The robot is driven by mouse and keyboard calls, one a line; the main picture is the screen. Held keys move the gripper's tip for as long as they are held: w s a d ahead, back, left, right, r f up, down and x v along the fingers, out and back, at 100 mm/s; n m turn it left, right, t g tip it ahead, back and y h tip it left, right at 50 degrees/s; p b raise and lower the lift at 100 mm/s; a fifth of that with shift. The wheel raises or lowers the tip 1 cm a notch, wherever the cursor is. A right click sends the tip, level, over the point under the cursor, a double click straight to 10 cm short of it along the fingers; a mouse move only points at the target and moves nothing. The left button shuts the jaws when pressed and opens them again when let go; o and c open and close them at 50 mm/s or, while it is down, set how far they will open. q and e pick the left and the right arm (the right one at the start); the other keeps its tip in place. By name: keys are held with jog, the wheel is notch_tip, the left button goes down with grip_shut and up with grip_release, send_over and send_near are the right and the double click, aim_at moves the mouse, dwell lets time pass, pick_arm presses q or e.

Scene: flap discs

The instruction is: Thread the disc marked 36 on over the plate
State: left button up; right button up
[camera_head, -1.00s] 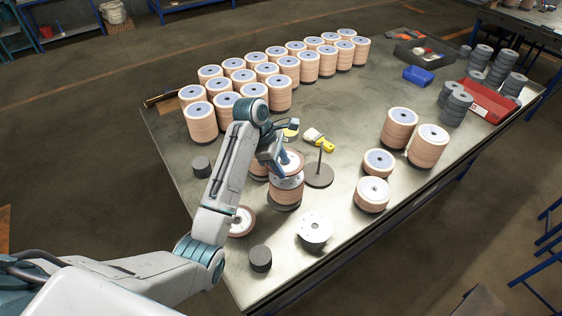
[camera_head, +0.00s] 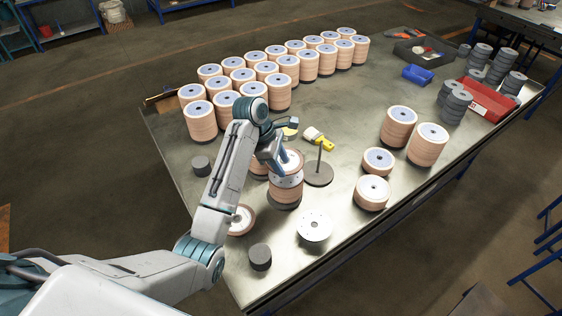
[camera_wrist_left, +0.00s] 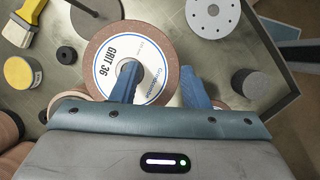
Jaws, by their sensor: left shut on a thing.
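My left gripper (camera_wrist_left: 162,92) is shut on the disc marked 36 (camera_wrist_left: 105,52), which has a white face, a brown rim and a centre hole. One finger is in the hole, the other beyond the rim. Another white plate with holes (camera_head: 314,226) lies in front, also in the left wrist view (camera_wrist_left: 213,14). My right gripper is not in view.
A round stand with an upright rod (camera_head: 318,174) is right of the stack. A brush (camera_head: 318,139) lies behind it. A dark cylinder (camera_head: 260,257) stands near the front edge. Rows of disc stacks (camera_head: 199,122) fill the back; more stand at right (camera_head: 427,147).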

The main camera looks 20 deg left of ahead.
pick_arm(q)
jog(key=shift+f, duration=0.6)
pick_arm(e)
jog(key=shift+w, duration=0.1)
pick_arm(q)
jog(key=o, duration=1.2)
jog(key=shift+o, duration=0.2)
